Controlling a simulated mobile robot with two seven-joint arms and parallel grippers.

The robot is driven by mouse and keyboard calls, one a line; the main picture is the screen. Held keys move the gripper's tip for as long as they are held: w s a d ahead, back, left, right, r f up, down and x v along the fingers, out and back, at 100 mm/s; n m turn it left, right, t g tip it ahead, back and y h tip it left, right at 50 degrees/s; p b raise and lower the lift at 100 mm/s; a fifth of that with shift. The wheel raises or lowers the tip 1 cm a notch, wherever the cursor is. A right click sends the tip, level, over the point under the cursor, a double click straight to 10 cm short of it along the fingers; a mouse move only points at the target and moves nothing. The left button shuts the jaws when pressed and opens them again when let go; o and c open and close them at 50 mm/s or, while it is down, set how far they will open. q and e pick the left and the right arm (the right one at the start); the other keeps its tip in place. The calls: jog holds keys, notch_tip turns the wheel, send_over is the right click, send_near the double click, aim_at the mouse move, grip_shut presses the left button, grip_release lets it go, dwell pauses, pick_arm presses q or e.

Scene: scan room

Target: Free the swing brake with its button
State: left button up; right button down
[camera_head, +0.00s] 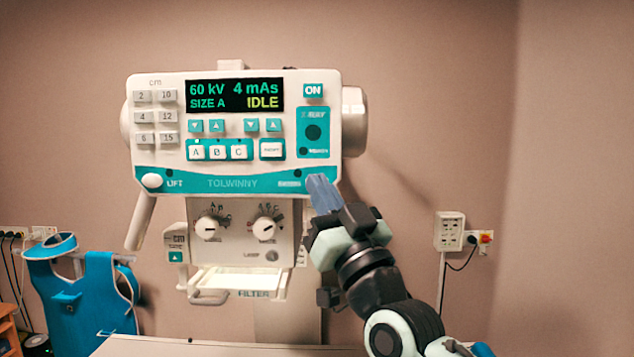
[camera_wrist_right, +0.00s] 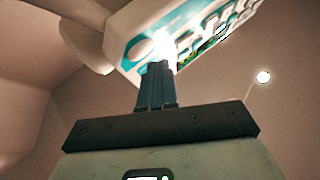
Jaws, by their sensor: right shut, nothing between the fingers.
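The X-ray head's control panel (camera_head: 220,110) faces me, its display reading 60 kV, 4 mAs, SIZE A and IDLE. Along its teal lower strip is a white round button (camera_head: 152,181) at the left beside the word LIFT. At the right end of the strip is a small label (camera_head: 290,183), too blurred to read surely, with a button beside it largely hidden by my right gripper. My right gripper (camera_head: 321,190) is shut and empty, its fingertips at that lower right corner. In the right wrist view the shut fingers (camera_wrist_right: 157,80) point at the panel's underside edge (camera_wrist_right: 165,50); contact cannot be told. My left gripper is out of view.
Below the panel are two dials (camera_head: 210,226) and a filter tray (camera_head: 240,281). A pale table edge (camera_head: 200,347) runs along the bottom. A blue apron (camera_head: 85,290) hangs at the left. A wall socket (camera_head: 449,232) is at the right.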

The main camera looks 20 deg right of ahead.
jog(key=shift+w, duration=0.15)
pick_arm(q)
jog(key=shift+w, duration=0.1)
pick_arm(e)
jog(key=shift+w+d, duration=0.1)
jog(key=shift+w, duration=0.2)
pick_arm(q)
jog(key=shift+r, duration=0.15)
pick_arm(e)
jog(key=shift+w+d, duration=0.1)
jog(key=shift+w, duration=0.2)
dwell(0.5)
jog(key=shift+s, duration=0.1)
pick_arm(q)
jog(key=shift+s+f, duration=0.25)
pick_arm(e)
jog(key=shift+s+a, duration=0.2)
jog(key=shift+s, duration=0.5)
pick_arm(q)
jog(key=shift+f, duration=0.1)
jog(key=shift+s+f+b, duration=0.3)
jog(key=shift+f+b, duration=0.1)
pick_arm(e)
jog(key=shift+s+a, duration=0.25)
jog(key=shift+s, duration=0.55)
jog(key=shift+s+a, duration=0.2)
jog(key=shift+s, duration=0.6)
jog(key=shift+s+a, duration=0.25)
jog(key=shift+s, duration=0.55)
